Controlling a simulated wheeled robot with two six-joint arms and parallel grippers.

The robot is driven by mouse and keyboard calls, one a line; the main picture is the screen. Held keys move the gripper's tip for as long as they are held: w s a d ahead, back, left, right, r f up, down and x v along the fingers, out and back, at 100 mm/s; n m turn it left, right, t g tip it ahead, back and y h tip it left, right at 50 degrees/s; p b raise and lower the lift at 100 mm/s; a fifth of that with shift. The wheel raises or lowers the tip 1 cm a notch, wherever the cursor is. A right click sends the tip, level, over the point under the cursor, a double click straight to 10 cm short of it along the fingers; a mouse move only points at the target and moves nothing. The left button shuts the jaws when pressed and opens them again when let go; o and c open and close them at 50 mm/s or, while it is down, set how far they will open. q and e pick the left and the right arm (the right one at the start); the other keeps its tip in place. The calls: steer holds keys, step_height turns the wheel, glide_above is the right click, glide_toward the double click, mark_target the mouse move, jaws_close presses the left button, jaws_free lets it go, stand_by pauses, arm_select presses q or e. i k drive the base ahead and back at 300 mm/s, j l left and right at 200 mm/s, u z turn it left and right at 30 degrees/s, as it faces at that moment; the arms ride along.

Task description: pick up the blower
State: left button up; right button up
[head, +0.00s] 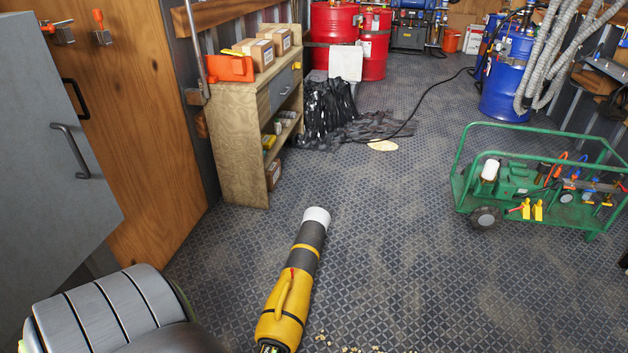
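The blower (291,285) is a long tube with a yellow body, dark grey bands, a yellow side handle and a white nozzle tip. It is in the lower middle of the head view. Its white tip points up the picture and slightly right, and its yellow end reaches the bottom edge.
A grey ribbed rounded body (110,310) fills the lower left. A wooden shelf unit (236,135) stands left of centre. A green wheeled cart (540,185) stands at right, with a blue drum (508,75) behind it. Small pale bits (347,349) lie right of the blower. The middle floor is clear.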

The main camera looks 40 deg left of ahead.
mark_target(281, 324)
steer(key=i+l+u, duration=0.1)
steer(key=i+u, duration=0.4)
steer(key=i+l+u, duration=0.2)
steer(key=u, duration=0.25)
steer(key=i+l+u, duration=0.35)
steer(key=u, duration=0.15)
steer(key=i+l+u, duration=0.2)
steer(key=u, duration=0.25)
steer(key=i+l+u, duration=0.2)
steer(key=u, duration=0.3)
steer(key=i+l+u, duration=0.1)
steer(key=l+u, duration=0.65)
steer(key=u, duration=0.15)
